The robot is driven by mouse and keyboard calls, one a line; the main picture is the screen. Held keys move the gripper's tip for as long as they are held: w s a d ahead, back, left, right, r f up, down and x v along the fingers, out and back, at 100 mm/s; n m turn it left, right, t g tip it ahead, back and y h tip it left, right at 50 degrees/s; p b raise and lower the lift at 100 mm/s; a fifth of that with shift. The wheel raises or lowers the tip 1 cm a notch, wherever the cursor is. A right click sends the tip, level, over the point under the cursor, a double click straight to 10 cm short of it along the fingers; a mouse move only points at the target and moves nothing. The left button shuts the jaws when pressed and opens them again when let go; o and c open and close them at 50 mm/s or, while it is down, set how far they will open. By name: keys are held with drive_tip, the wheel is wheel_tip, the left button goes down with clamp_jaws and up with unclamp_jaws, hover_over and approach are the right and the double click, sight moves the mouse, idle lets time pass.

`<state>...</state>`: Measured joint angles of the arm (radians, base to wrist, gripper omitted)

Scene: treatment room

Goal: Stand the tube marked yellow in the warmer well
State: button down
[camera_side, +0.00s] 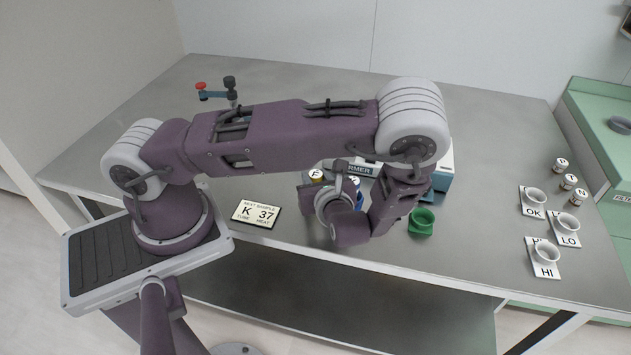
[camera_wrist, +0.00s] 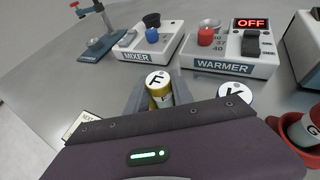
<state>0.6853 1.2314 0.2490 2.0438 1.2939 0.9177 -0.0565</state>
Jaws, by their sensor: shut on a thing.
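The yellow tube, with a white cap lettered F (camera_wrist: 158,80), stands between my gripper's fingers (camera_wrist: 158,95) in the wrist view. My gripper is shut on it. Its cap and a yellow band also show in the side view (camera_side: 316,175), where my wrist covers the fingers. I cannot tell whether its lower end is held off a support. The warmer (camera_wrist: 222,69) is beyond the tube, to the right, with a red knob, a display reading OFF and a dark switch. Its round grey well (camera_wrist: 210,23) is at the back. My arm partly hides the warmer (camera_side: 361,169) in the side view.
The mixer (camera_wrist: 137,57) is left of the warmer. Tube K (camera_wrist: 235,92) is right of my gripper; tube G (camera_wrist: 313,119) sits in a red holder. A green holder (camera_side: 421,223), a K 37 card (camera_side: 257,214) and OK, LO and HI cards (camera_side: 533,212) lie on the table.

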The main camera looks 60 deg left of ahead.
sight(317, 172)
drive_tip(key=r, duration=0.9)
drive_tip(key=shift+w+a+r, duration=0.1)
drive_tip(key=shift+w+r, duration=0.15)
drive_tip(key=w+a+f+n+g, duration=0.2)
drive_tip(key=w+a+n+g, duration=0.3)
drive_tip(key=w+a, duration=1)
drive_tip(key=shift+w+d+f, duration=0.3)
drive_tip(key=shift+w+f, duration=0.05)
drive_tip(key=shift+f, duration=0.55)
drive_tip(key=shift+w+d+f, duration=0.25)
drive_tip(key=shift+w+f, duration=0.15)
drive_tip(key=shift+f, duration=0.5)
drive_tip(key=shift+w+d+f, duration=0.3)
drive_tip(key=shift+w+f, duration=0.05)
drive_tip(key=shift+f, duration=0.55)
drive_tip(key=shift+f, duration=0.55)
drive_tip(key=c, duration=1.4)
unclamp_jaws()
